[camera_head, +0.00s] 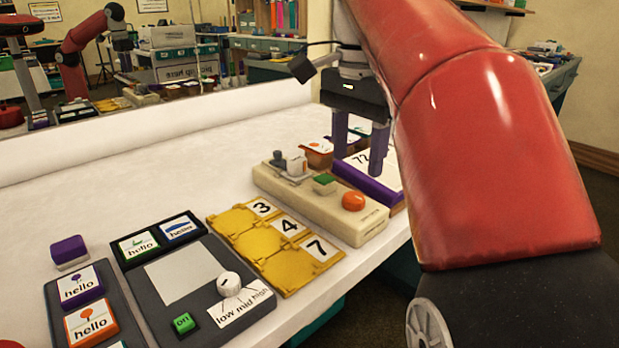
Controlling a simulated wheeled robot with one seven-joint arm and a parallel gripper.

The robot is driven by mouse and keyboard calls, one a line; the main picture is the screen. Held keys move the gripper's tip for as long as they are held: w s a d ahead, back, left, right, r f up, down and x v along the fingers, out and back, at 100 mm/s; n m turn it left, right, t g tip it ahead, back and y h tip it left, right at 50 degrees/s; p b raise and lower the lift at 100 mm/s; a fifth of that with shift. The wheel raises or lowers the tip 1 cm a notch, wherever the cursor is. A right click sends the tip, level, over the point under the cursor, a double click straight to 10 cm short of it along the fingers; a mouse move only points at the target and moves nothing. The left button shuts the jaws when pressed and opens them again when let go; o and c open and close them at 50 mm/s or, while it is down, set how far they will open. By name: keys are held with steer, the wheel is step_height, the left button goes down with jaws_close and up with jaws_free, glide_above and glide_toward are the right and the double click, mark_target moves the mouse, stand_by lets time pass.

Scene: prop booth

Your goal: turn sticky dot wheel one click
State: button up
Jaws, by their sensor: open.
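I cannot tell for certain which thing is the sticky dot wheel. A white round knob (229,284) sits on a dark panel (195,252) above a "low mid high" label; a small white block with an orange mark (318,148) stands at the back of the table. My gripper (357,163) points down with its purple fingers apart, over or beside a purple-edged block with a white top marked 72 (387,176). Nothing shows between the fingers. Whether the fingertips touch the block is unclear. My red arm covers the right side.
Yellow number tiles (262,240) and "hello" cards (85,290) lie nearer. A mirror stands behind the white table (140,190), whose back left is bare.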

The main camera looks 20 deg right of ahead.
mark_target(354, 196)
steer(key=shift+w+d+r+m, duration=0.2)
steer(key=shift+w+r+m, duration=0.1)
steer(key=shift+w+m, duration=0.2)
step_height(354, 196, down, 7)
steer(key=b, duration=0.3)
steer(key=shift+s+f, duration=0.15)
steer(key=shift+f, duration=0.05)
steer(key=shift+c, duration=0.4)
steer(key=c, duration=0.9)
steer(key=shift+r+n+p, duration=0.1)
steer(key=shift+n+p, duration=0.3)
